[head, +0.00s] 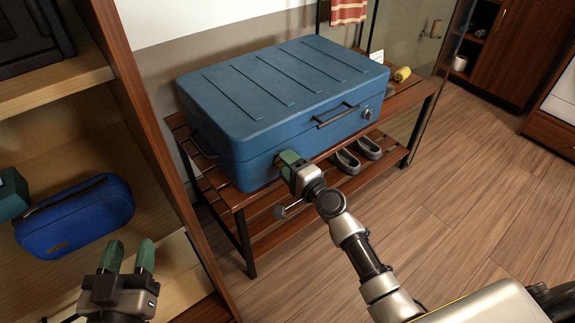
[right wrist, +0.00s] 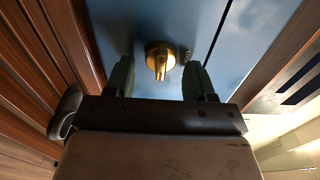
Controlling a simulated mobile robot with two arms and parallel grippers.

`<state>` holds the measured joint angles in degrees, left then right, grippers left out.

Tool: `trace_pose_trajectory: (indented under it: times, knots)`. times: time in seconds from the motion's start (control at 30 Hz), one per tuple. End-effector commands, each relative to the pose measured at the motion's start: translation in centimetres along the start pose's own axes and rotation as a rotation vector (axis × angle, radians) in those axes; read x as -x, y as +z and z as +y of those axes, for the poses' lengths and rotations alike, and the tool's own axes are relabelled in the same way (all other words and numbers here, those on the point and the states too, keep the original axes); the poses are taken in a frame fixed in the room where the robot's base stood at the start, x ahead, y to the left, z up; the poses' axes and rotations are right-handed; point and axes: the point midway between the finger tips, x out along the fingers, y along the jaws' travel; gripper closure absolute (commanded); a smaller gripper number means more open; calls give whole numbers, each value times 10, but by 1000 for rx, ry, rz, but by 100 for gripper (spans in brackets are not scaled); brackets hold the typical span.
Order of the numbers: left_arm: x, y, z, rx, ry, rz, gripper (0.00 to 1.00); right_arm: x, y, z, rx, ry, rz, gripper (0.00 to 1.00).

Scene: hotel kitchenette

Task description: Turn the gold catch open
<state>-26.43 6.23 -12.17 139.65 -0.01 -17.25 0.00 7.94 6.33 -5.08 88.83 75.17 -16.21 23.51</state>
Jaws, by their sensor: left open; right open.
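A blue suitcase (head: 270,90) lies closed on a slatted wooden rack, its handle (head: 337,116) on the front face. The gold catch (right wrist: 160,62) shows in the right wrist view on the blue face, a round base with a knob standing out. My right gripper (head: 291,158) is at the left part of the suitcase front and hides this catch in the head view. In the right wrist view my right gripper (right wrist: 158,78) is open, one finger on each side of the catch, with gaps beside it. My left gripper (head: 129,255) is open and empty at the lower left.
A grey round catch (head: 366,114) sits right of the handle. Grey slippers (head: 345,161) lie on the lower level of the rack (head: 425,92); a yellow roll (head: 402,74) is on top. A shelf with a blue pouch (head: 75,216) stands left. The floor (head: 470,190) at right is clear.

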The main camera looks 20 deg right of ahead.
Motion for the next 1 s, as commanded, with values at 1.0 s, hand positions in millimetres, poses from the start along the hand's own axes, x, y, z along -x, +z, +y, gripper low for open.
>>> trace_pose_trajectory:
  times: [1.0]
  knots:
    - [0, -1, 0, 0, 1, 3, 57, 106, 0, 1, -1, 1, 1, 46]
